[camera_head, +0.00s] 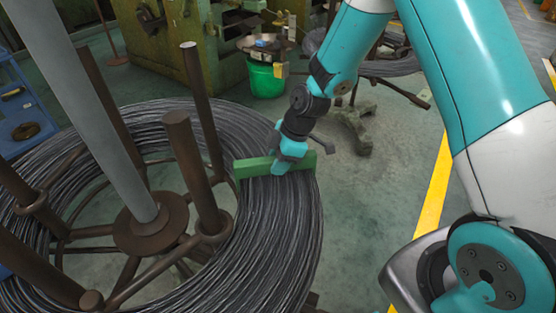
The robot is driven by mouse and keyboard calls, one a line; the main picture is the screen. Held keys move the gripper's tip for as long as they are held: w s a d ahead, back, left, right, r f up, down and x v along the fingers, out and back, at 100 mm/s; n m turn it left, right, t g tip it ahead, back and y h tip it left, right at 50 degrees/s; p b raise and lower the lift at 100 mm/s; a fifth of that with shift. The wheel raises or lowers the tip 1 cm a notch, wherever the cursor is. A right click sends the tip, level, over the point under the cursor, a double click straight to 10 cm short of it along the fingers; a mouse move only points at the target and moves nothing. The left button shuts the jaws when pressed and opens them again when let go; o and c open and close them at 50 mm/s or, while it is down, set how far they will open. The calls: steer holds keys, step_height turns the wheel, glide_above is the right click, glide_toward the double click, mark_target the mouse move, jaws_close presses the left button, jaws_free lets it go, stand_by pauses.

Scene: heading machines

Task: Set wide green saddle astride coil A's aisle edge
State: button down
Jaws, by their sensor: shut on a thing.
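The wide green saddle (256,167) is a long green bar with a short leg turned down at its left end. It lies across the right part of the large wire coil (275,230), reaching from the coil's inner side to its outer right edge. My gripper (283,168) is shut on the saddle near its middle, from above. The gripper's fingertips are small and partly hidden by the wrist. I cannot tell whether the saddle rests on the wire or hangs just above it.
Brown upright posts (197,170) and a grey pole (90,110) stand inside the coil. A green bucket (266,78) and a green machine (175,40) are behind. A second coil (375,65) is at the back right. Clear floor (375,190) lies right, before a yellow line (435,185).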

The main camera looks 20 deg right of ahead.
steer(key=c, duration=0.8)
jaws_free()
steer(key=shift+r, duration=0.1)
steer(key=a+p+v, duration=0.1)
steer(key=p+v, duration=0.1)
steer(key=v, duration=0.6)
steer(key=p+v, duration=0.3)
steer(key=v, duration=0.4)
steer(key=a+r+p+v, duration=0.1)
steer(key=p+v, duration=0.1)
steer(key=v, duration=0.6)
steer(key=shift+w+a+r+p, duration=0.2)
steer(key=shift+r+p, duration=0.1)
steer(key=shift+r, duration=0.1)
